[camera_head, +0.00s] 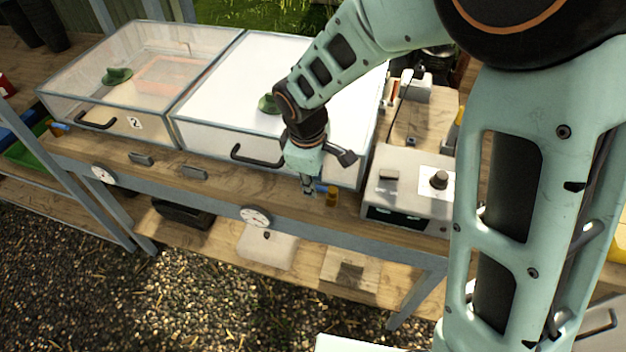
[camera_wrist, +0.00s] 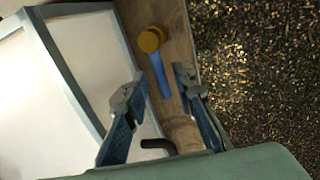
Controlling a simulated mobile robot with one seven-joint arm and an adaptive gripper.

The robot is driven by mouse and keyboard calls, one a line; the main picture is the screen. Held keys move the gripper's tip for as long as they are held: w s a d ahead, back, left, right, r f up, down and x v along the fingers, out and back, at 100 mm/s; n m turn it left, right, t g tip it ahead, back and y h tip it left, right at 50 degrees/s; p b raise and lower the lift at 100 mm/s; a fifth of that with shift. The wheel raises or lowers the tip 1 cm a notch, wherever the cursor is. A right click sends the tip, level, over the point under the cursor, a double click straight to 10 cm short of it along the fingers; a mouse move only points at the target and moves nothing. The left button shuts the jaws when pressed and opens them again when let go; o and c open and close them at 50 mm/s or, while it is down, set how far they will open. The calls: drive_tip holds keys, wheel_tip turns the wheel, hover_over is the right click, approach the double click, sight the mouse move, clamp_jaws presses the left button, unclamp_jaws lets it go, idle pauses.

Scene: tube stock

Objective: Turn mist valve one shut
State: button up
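A valve with a brass body (camera_head: 333,196) and a blue lever (camera_head: 321,188) sits on the bench's front ledge, below the front right part of the right-hand white box. My gripper (camera_head: 308,188) points down just left of this lever. In the wrist view, my gripper (camera_wrist: 156,80) is open, its fingers apart on either side of the blue lever (camera_wrist: 160,75). The brass body (camera_wrist: 151,38) lies beyond the fingertips. I cannot tell whether a finger touches the lever. A second brass and blue valve (camera_head: 58,127) is by the left box, labelled 2.
The right box (camera_head: 220,139) has a black handle (camera_head: 254,158) close to my gripper. The left clear box (camera_head: 90,115) stands beside it. A control unit (camera_head: 412,180) with a black knob stands right of the valve. Dial gauges (camera_head: 255,216) hang on the bench front.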

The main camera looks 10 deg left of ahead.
wheel_tip(320, 180, up, 12)
drive_tip(key=s, duration=0.2)
drive_tip(key=shift+s, duration=0.15)
idle(0.4)
drive_tip(key=shift+a+f, duration=0.1)
